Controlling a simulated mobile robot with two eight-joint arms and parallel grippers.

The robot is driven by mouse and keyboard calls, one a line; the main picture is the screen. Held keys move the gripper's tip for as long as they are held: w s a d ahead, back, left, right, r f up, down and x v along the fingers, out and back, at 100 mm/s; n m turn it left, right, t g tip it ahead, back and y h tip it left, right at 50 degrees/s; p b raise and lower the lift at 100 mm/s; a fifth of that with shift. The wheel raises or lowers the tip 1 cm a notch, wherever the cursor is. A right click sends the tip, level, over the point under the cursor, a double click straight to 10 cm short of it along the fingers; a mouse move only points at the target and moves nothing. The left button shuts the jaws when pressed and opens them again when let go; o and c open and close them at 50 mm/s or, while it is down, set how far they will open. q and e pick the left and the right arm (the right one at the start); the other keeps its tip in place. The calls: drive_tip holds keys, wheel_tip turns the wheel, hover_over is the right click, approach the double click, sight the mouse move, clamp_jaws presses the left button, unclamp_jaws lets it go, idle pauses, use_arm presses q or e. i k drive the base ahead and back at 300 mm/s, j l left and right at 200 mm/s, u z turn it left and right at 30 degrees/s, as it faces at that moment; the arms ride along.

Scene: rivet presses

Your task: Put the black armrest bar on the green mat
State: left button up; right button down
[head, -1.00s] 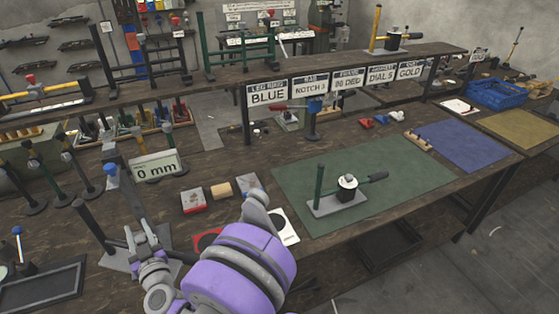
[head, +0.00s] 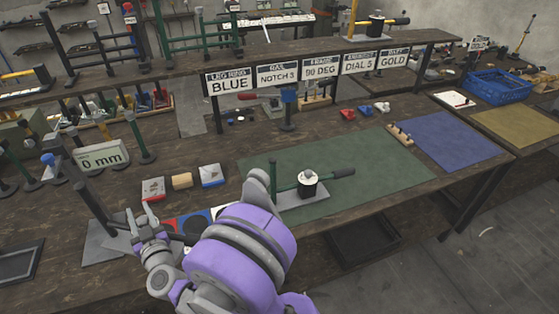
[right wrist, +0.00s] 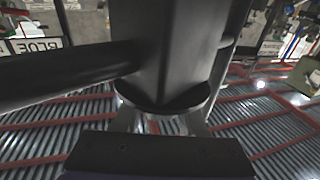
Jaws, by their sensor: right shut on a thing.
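The black armrest bar (head: 93,205) shows in the head view as a long dark bar slanting up and left from my right gripper (head: 148,230). My right gripper is shut on it, over the near left part of the bench. In the right wrist view the held black piece (right wrist: 175,45) fills the middle, with a dark rod running left from it. The green mat (head: 385,165) lies on the bench to the right of the gripper. My purple right arm hides its near left corner. My left gripper is not in view.
A press fixture with a green post and black handle (head: 308,185) stands on the mat's front part. The mat's right and back parts are clear. A blue mat (head: 455,140) lies farther right. A sign shelf (head: 260,58) runs behind. Small blocks (head: 182,181) lie left of the mat.

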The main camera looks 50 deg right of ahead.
sight(299, 162)
drive_tip(key=k+l, duration=0.25)
drive_tip(key=l, duration=0.25)
drive_tip(key=k+l, duration=0.25)
drive_tip(key=l, duration=0.25)
drive_tip(key=k+l+u, duration=0.1)
drive_tip(key=k+l, duration=0.2)
drive_tip(key=l, duration=0.15)
drive_tip(key=k+l, duration=0.25)
drive_tip(key=l, duration=0.25)
drive_tip(key=k+l+u, duration=0.1)
drive_tip(key=k+l, duration=0.2)
drive_tip(key=l, duration=0.15)
drive_tip(key=k+l+z, duration=0.1)
drive_tip(key=l+z, duration=0.15)
drive_tip(key=l, duration=0.15)
drive_tip(key=l+z, duration=0.25)
drive_tip(key=l, duration=0.15)
drive_tip(key=i+l, duration=0.1)
drive_tip(key=l, duration=0.15)
drive_tip(key=i+l, duration=0.15)
drive_tip(key=i+l+u, duration=0.2)
drive_tip(key=u, duration=0.15)
drive_tip(key=i+l+u, duration=0.35)
drive_tip(key=i+j, duration=0.05)
